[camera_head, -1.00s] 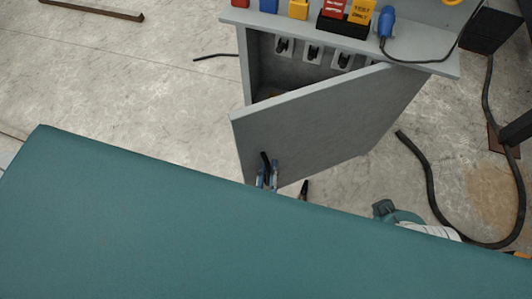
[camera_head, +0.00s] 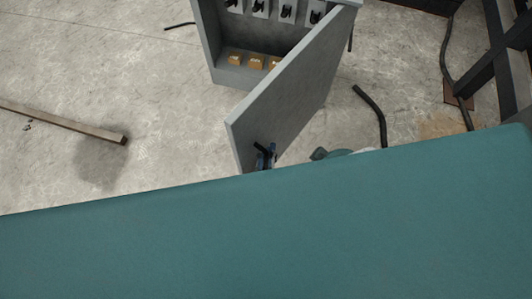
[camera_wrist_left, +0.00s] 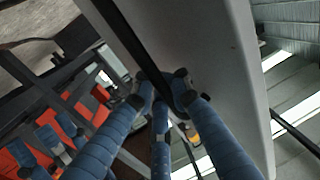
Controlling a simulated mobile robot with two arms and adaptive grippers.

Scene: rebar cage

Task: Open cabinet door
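The grey cabinet (camera_head: 205,40) stands at the top of the head view. Its door (camera_head: 290,90) is swung wide open toward me, showing the inside. A black handle (camera_head: 261,148) sits near the door's lower free edge. My left gripper (camera_head: 267,156) is at this handle, its blue fingers partly hidden by the large teal surface in front. In the left wrist view the blue fingers (camera_wrist_left: 163,88) close around the dark handle bar (camera_wrist_left: 142,48), against the pale door panel (camera_wrist_left: 215,45). My right gripper does not show.
Several yellow-brown blocks (camera_head: 255,61) lie on the cabinet's bottom, below black fittings (camera_head: 287,12). A brown beam (camera_head: 70,122) lies on the floor at left. Black hose (camera_head: 372,112) and dark framework (camera_head: 495,65) are at right. Bare floor lies left of the cabinet.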

